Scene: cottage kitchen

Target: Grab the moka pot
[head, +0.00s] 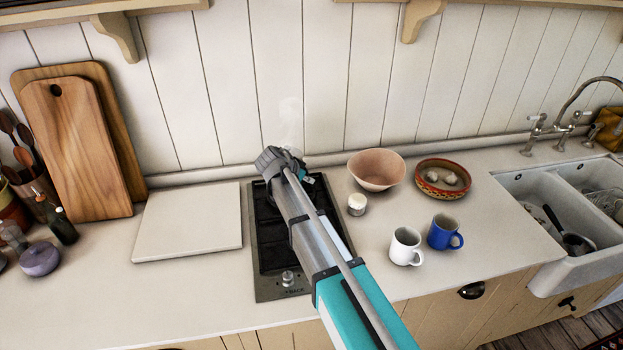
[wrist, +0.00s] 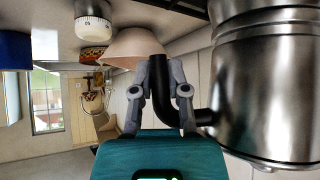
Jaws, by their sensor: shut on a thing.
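The moka pot (wrist: 265,90) fills the right side of the wrist view, with a shiny metal body and a curved black handle (wrist: 186,112). My gripper (wrist: 160,72) is shut on the handle, one finger on each side of it. In the head view my own arm hides the moka pot and the fingers, over the back of the black hob (head: 270,240). Steam (head: 290,112) rises there. I cannot tell whether the pot is touching the hob.
Right of the hob are a small white timer (head: 356,204), a pink bowl (head: 376,171), a patterned bowl (head: 442,179), a white mug (head: 405,246) and a blue mug (head: 443,233). A pale board (head: 190,222) lies left. The sink (head: 560,210) is far right.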

